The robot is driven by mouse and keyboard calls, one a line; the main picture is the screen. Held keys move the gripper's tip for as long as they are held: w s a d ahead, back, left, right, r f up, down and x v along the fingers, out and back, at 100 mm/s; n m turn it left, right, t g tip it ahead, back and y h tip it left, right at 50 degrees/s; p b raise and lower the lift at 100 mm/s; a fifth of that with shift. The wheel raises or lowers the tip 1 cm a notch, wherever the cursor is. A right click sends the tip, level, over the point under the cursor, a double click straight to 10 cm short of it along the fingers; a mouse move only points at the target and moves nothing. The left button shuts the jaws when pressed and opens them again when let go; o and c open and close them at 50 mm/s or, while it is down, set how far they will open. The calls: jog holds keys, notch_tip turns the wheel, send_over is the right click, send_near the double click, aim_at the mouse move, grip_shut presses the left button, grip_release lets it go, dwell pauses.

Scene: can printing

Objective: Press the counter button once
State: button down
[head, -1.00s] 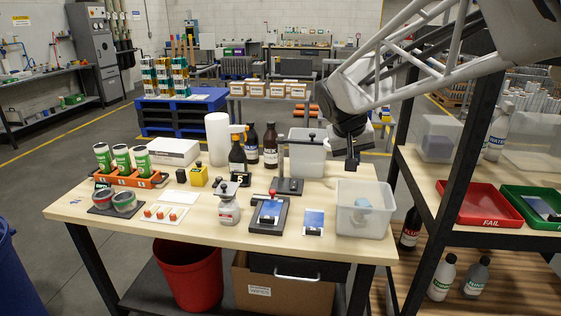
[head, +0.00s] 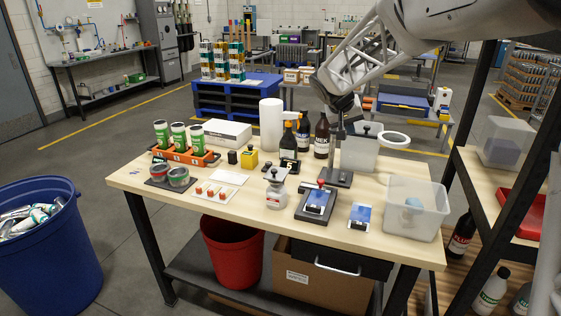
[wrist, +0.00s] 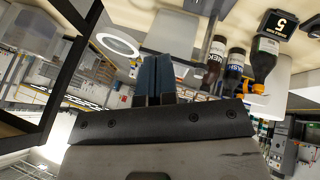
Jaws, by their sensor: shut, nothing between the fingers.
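In the wrist view the counter (wrist: 283,25) appears upside down at the upper right. A small dark piece (head: 265,167) sits just left of it; I cannot tell whether that is its button. My gripper (head: 341,122) is up above the back of the table, right of the counter and clear of it. In the wrist view my gripper (wrist: 155,75) has its dark fingers together with nothing between them.
Dark bottles (head: 321,135) stand behind the counter.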

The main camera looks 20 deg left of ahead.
jog(key=w+a+f+n+t, duration=0.1)
jog(key=w+a+f, duration=0.2)
jog(key=w+a, duration=0.35)
jog(key=w+a+f+t, duration=0.1)
jog(key=w+a+f, duration=0.2)
jog(key=a, duration=0.6)
jog(key=n+t, duration=0.1)
send_over(267, 162)
notch_tip(267, 162, down, 7)
jog(key=shift+s, duration=0.15)
jog(key=shift+d+f, duration=0.1)
jog(key=shift+f, duration=0.1)
jog(key=shift+f, duration=4.25)
